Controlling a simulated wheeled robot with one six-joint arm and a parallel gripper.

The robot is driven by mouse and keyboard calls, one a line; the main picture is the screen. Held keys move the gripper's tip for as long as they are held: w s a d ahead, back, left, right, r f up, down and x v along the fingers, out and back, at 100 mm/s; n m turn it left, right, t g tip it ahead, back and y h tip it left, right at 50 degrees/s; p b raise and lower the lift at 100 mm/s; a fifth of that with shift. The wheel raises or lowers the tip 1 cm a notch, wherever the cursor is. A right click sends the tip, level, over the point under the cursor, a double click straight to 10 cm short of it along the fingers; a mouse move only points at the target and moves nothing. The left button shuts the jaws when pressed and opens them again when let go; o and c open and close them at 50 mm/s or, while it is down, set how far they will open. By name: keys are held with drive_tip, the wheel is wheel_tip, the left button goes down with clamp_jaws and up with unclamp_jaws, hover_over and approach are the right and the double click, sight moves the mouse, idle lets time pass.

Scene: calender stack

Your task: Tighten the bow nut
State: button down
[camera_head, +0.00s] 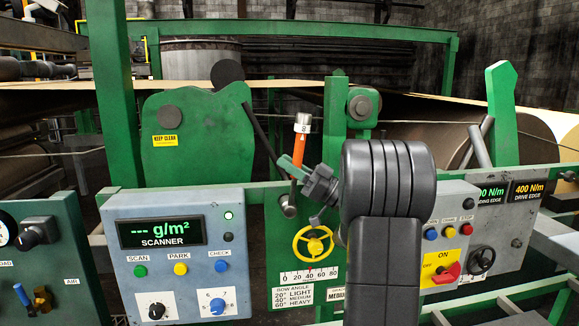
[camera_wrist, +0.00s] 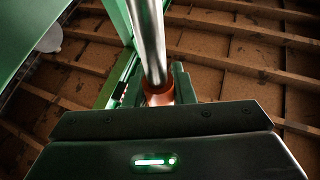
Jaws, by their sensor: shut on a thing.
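My gripper (camera_head: 292,167) is shut on an upright tool with an orange grip (camera_head: 299,147) and a silver top (camera_head: 302,122). In the wrist view, the tool's silver shaft (camera_wrist: 148,40) rises from the orange grip (camera_wrist: 158,96) between my fingers. Below my gripper in the head view is a dark grey round fitting (camera_head: 289,206); I cannot tell if this is the bow nut, or whether the tool touches it. The yellow handwheel (camera_head: 313,245) stands below, above the bow angle scale (camera_head: 308,276). My arm hides the area to the right.
A black lever (camera_head: 262,133) slants close left of the tool. A green bracket (camera_head: 335,125) stands close right. The scanner panel (camera_head: 180,255) is at the left. A panel with a red switch (camera_head: 447,272) is at the right. A pale sheet (camera_head: 285,86) runs behind.

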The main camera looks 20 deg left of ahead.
drive_tip(key=shift+w+d+m+y+b, duration=0.25)
drive_tip(key=shift+d+m+y+b, duration=0.1)
drive_tip(key=shift+d+m+y, duration=0.1)
drive_tip(key=shift+w+d+f, duration=0.1)
drive_tip(key=shift+w+d+m+t+y+b, duration=0.15)
drive_tip(key=shift+d+m+t+y+b, duration=0.1)
drive_tip(key=shift+t+y+b, duration=0.2)
drive_tip(key=shift+s+a+n+g+h, duration=0.35)
drive_tip(key=shift+a+n+g+h, duration=0.15)
drive_tip(key=shift+a+h, duration=0.15)
drive_tip(key=shift+s+d+b, duration=0.1)
drive_tip(key=shift+s+b, duration=0.05)
drive_tip(key=shift+b, duration=0.15)
drive_tip(key=shift+s+d+b, duration=0.15)
drive_tip(key=shift+s+b, duration=0.1)
drive_tip(key=shift+b, duration=0.05)
drive_tip(key=shift+s+d+b, duration=0.45)
drive_tip(key=shift+s+b, duration=0.3)
drive_tip(key=shift+b, duration=0.75)
idle(2.2)
